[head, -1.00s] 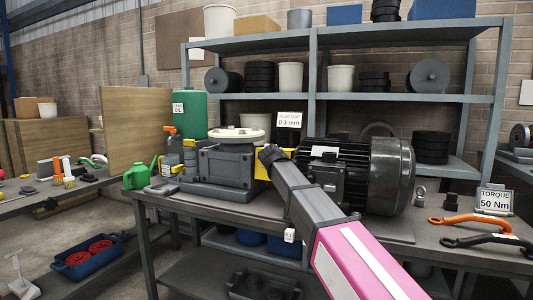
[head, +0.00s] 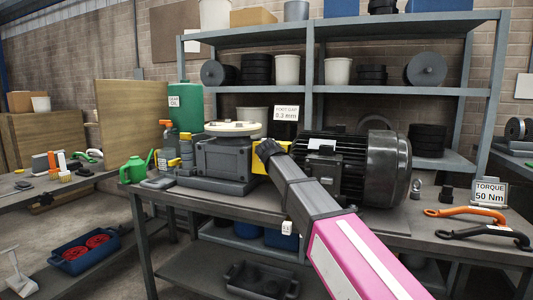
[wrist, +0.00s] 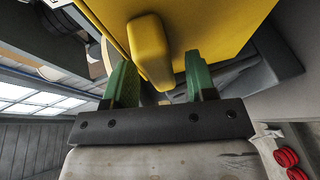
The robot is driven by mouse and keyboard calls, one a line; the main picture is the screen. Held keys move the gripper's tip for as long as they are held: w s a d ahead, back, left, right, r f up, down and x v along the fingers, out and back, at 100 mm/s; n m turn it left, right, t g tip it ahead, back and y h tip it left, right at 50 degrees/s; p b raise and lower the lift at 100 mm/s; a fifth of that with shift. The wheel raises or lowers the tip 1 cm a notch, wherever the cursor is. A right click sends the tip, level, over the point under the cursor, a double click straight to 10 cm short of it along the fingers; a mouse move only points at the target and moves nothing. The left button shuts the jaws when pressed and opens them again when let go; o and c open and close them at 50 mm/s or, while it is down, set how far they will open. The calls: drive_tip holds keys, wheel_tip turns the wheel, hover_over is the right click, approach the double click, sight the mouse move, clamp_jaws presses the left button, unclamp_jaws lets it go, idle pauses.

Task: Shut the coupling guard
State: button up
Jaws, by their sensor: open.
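The yellow coupling guard (head: 260,164) sits on the bench between the grey gearbox (head: 222,158) and the black ribbed motor (head: 355,165). In the head view my arm covers most of it, and my gripper's fingers are hidden. In the wrist view the yellow guard panel (wrist: 210,25) fills the top. Its rounded yellow handle (wrist: 151,50) stands out between the green fingertips. My gripper (wrist: 158,72) is open, with visible gaps on both sides of the handle. I cannot tell how far the guard is swung.
An orange-handled tool (head: 466,212), a black-handled tool (head: 485,235) and a torque sign (head: 490,193) are at the bench's right. Metal shelves (head: 300,92) stand behind.

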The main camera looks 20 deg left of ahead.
drive_tip(key=v, duration=1)
drive_tip(key=shift+s, duration=0.35)
